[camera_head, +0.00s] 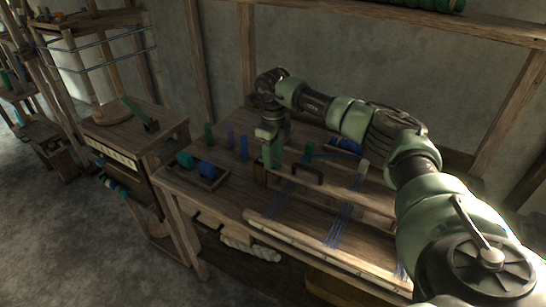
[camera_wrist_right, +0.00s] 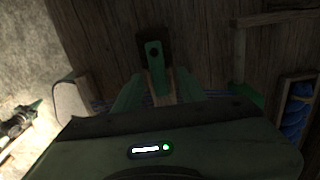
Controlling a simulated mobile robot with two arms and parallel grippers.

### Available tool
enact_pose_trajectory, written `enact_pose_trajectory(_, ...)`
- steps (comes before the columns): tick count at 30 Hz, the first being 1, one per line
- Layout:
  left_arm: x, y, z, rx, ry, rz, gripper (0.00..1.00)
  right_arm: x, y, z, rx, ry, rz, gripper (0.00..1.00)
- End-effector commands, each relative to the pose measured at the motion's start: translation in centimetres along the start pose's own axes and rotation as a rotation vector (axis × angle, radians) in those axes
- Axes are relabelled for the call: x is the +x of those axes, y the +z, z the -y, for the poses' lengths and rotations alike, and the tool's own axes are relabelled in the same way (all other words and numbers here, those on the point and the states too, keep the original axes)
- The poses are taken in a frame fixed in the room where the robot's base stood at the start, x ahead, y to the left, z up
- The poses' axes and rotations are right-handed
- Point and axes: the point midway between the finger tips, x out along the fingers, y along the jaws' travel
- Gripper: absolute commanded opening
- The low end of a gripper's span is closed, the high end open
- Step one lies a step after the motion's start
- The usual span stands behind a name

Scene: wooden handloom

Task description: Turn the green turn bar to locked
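The green turn bar (camera_wrist_right: 154,62) shows in the right wrist view as a narrow green bar with a dark round hole, in front of a dark block on brown wood. Its near end lies between the two green fingers of my right gripper (camera_wrist_right: 157,90). The fingers stand apart, with a gap visible on each side of the bar; whether either touches it is unclear. In the head view my right gripper (camera_head: 271,156) points down at the loom table's left part and hides the bar there. My left gripper is not in view.
The loom table (camera_head: 225,190) carries blue and green spools (camera_head: 207,170), a dark arched handle (camera_head: 307,172) and blue threads (camera_head: 340,220). Wooden posts stand behind.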

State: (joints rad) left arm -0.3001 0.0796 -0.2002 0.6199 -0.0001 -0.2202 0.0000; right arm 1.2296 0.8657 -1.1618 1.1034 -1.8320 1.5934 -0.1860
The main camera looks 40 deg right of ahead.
Motion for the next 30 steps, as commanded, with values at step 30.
enact_pose_trajectory(30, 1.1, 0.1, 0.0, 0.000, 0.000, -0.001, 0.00, -7.7, -0.1, 0.0, 0.000, 0.002, -0.003, 0.40)
